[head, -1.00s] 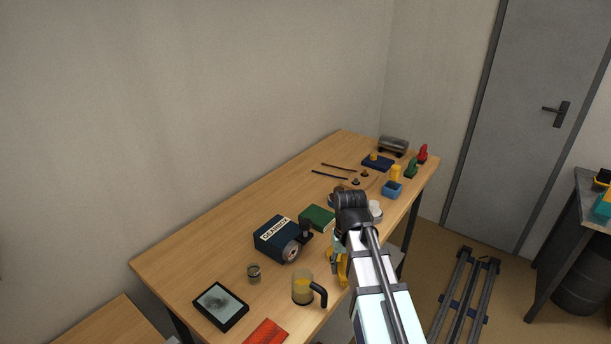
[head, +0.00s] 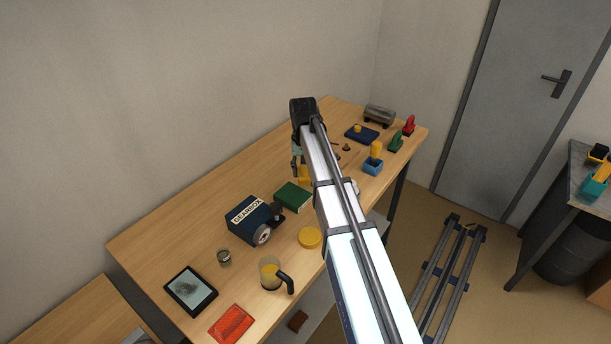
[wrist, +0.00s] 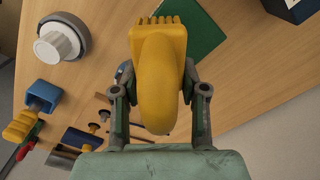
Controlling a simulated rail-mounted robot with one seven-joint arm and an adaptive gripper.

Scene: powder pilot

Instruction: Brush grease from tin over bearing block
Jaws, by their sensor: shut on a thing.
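My gripper (wrist: 160,82) is shut on a yellow tool (wrist: 160,60) with a rounded body and a toothed end. In the head view, the gripper (head: 299,168) is over the back middle of the bench, partly behind my arm, and some yellow (head: 305,175) shows below it. A round grey tin-like thing (wrist: 82,28) with a white piece stands at upper left in the wrist view. A blue block (head: 373,165) with a yellow upright piece stands at the right; it also shows in the wrist view (wrist: 45,92). I cannot tell which thing is the bearing block.
A grey cylinder (head: 379,115) and red and green items stand at the far end.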

